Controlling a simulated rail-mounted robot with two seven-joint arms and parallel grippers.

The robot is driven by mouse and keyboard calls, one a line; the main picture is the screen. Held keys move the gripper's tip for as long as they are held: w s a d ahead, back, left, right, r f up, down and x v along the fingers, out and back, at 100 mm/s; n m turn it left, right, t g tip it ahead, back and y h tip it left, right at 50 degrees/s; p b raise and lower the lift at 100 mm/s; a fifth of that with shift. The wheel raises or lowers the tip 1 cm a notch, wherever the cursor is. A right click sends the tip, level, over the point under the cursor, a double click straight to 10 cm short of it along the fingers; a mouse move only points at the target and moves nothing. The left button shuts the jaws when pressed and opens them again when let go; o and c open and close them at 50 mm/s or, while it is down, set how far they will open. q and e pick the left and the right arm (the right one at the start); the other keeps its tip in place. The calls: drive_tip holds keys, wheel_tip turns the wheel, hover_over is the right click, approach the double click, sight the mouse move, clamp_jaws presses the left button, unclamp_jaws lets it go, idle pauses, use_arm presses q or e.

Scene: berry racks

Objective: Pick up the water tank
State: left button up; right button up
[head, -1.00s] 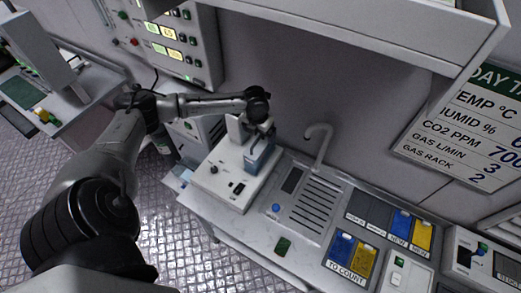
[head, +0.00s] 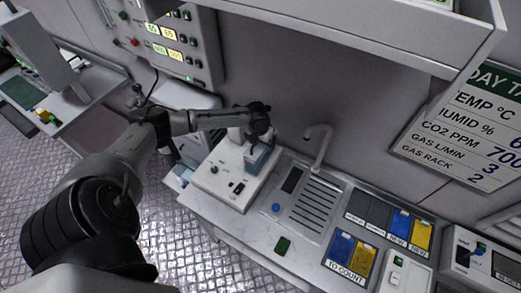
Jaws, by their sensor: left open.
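The water tank seems to be the small blue-grey box (head: 260,158) standing on the white machine (head: 224,186) at the back left of the counter. My left gripper (head: 262,136) is just above the box, open, with its fingers pointing down. The fingers are dark and small, and I cannot tell whether they touch the box. The top of the box is partly hidden by the gripper. My right gripper is not in view.
A drain plate (head: 309,207) with a curved tap (head: 318,142) is right of the machine. Blue and yellow cards lie in labelled trays (head: 347,275) further right. A green pad (head: 283,246) lies near the counter's front edge. A shelf (head: 350,25) overhangs the back.

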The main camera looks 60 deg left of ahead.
use_arm(q)
drive_tip(key=shift+c, duration=0.2)
drive_tip(key=shift+r, duration=0.1)
clamp_jaws()
idle(0.5)
